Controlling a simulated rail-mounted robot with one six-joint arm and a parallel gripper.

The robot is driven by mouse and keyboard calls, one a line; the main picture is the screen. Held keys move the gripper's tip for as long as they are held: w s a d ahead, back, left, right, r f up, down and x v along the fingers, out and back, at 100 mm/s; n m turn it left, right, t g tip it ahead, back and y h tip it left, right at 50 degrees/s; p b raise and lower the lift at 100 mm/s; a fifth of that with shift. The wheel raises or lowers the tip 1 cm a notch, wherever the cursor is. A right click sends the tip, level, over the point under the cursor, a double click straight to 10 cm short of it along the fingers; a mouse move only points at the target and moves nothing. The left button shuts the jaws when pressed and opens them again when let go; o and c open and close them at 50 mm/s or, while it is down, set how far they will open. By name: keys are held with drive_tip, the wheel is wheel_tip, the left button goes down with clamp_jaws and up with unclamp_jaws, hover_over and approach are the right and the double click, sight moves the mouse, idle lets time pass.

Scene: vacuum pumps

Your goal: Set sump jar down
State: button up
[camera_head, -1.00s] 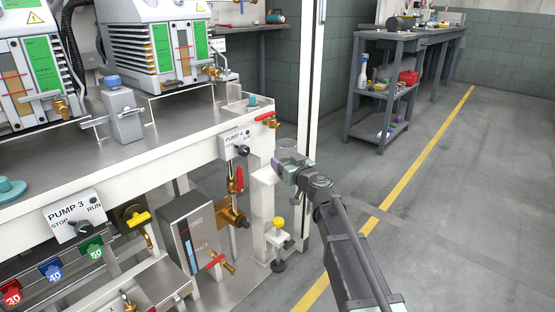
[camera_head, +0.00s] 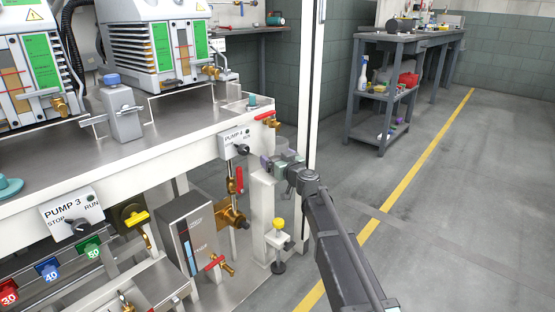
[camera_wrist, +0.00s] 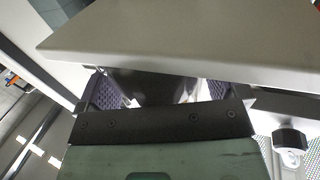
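My gripper (camera_head: 274,164) is at the right end of the pump frame, just below the bench top's corner and the Pump 4 switch box. The sump jar (camera_head: 286,154) looks like a clear grey glass body at the fingers, mostly hidden by them. In the wrist view, the two purple textured finger pads stand apart with the dark, shiny jar (camera_wrist: 155,88) between them. A pale flat panel edge crosses in front and hides the fingertips and most of the jar. I cannot tell whether the jar touches a surface.
A white frame post (camera_head: 262,205) stands just below my gripper, with a yellow-knobbed clamp (camera_head: 279,230) beside it. A red-handled valve (camera_head: 268,118) sits above on the bench corner (camera_head: 205,132). A tall white upright (camera_head: 307,90) is close behind. Open floor lies to the right.

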drive_tip(key=shift+s+d, duration=0.1)
drive_tip(key=s+d+f+m+g+h, duration=0.2)
drive_tip(key=s+d+f+g, duration=0.3)
drive_tip(key=s+d, duration=0.3)
drive_tip(key=s+d+f+m+g+h, duration=0.2)
drive_tip(key=s+d+f+g+h, duration=0.3)
drive_tip(key=s, duration=1.2)
drive_tip(key=s+d+f+m+g+h, duration=0.3)
drive_tip(key=s+d+f, duration=0.4)
drive_tip(key=s+d, duration=0.4)
drive_tip(key=shift+s+g, duration=0.9)
drive_tip(key=shift+s, duration=0.15)
drive_tip(key=shift+o, duration=0.5)
